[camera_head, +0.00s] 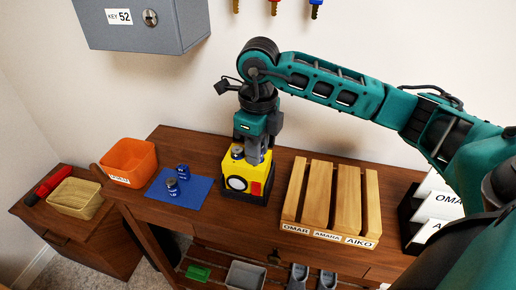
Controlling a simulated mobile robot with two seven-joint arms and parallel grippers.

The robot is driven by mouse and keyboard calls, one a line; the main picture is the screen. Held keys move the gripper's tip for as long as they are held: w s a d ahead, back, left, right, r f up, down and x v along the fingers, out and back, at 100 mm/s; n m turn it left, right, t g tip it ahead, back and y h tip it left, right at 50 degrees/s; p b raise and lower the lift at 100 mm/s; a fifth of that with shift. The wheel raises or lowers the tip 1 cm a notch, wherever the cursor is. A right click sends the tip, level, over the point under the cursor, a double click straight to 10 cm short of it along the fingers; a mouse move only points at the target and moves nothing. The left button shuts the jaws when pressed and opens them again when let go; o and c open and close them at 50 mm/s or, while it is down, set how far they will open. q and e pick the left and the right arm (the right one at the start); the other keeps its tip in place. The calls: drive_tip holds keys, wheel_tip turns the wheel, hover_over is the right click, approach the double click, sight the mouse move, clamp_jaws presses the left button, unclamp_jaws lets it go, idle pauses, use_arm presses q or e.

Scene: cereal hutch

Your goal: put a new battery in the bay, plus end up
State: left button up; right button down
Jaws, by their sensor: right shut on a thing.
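A yellow battery-powered unit (236,182) with a round white face and a red patch stands on the brown desk. My right gripper (253,158) points down over its top, with its fingers low at the unit. It is shut on what seems a battery, mostly hidden by the fingers. A round silver-topped cylinder (238,152) shows at the unit's top, left of the fingers; I cannot tell whether it is the held piece. Two blue batteries, one (183,172) and another (172,187), stand on a blue mat (195,195). Plus marks are too small to read. My left gripper is not in view.
An orange bin (128,164) stands left of the mat. A slatted wooden rack (318,198) with name labels stands right of the unit. A grey key box (140,22) and hanging keys are on the wall. A low cabinet with a wicker basket (76,198) stands far left.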

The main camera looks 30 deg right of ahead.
drive_tip(key=shift+s+a+f, duration=0.15)
drive_tip(key=shift+s+f, duration=0.1)
drive_tip(key=shift+f, duration=0.6)
drive_tip(key=c, duration=0.8)
unclamp_jaws()
drive_tip(key=c, duration=0.3)
drive_tip(key=shift+o, duration=0.6)
drive_tip(key=shift+w+r+p, duration=0.15)
drive_tip(key=shift+r+p, duration=0.3)
drive_tip(key=shift+r, duration=0.1)
drive_tip(key=shift+o, duration=1.2)
drive_tip(key=shift+w+a+r+p, duration=0.1)
drive_tip(key=shift+r+p, duration=0.3)
drive_tip(key=shift+r, duration=0.1)
drive_tip(key=shift+d+r+p, duration=0.2)
drive_tip(key=shift+r+p, duration=0.8)
drive_tip(key=shift+r, duration=0.6)
